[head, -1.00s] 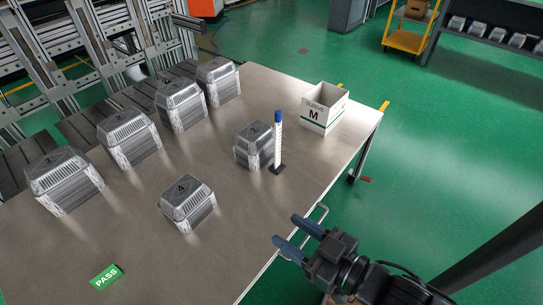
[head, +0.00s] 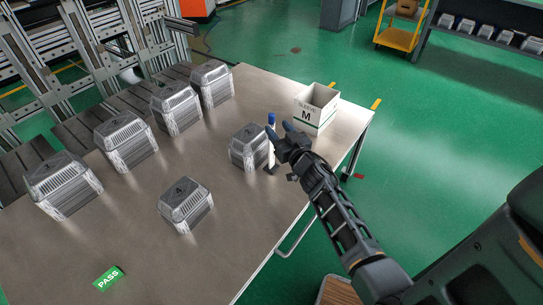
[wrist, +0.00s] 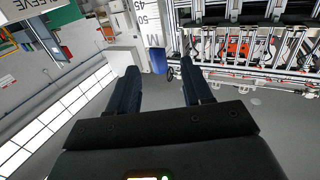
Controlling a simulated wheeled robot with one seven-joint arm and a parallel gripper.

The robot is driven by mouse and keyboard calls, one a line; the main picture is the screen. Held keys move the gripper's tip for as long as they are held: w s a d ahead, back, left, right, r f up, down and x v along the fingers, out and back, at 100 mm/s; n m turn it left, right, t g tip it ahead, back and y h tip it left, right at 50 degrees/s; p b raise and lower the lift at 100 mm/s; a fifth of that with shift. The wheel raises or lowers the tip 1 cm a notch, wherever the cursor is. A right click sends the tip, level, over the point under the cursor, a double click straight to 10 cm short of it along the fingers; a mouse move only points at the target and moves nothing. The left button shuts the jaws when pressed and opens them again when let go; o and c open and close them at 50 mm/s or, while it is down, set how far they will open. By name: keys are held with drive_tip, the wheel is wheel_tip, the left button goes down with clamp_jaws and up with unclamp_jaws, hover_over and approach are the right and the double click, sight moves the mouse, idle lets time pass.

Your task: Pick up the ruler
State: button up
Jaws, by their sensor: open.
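The ruler (head: 271,119) stands upright in a small dark base on the table, white with a blue top end. My gripper (head: 279,129) is open at the ruler's upper part, and its fingers hide some of the ruler in the head view. In the wrist view the numbered ruler (wrist: 152,25) and its blue end show just ahead of the gap between my fingertips (wrist: 160,75). The gripper is not closed on it. I cannot tell whether the ruler is between the fingers.
A ribbed grey housing (head: 246,148) stands close left of the ruler. A white box (head: 316,108) marked M stands behind it to the right. Several more housings stand to the left. A green PASS card (head: 108,278) lies at the front.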

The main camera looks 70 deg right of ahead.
sight(273, 122)
drive_tip(key=b+x, duration=0.1)
drive_tip(key=x, duration=0.5)
drive_tip(key=shift+s+f, duration=0.15)
clamp_jaws()
idle(0.5)
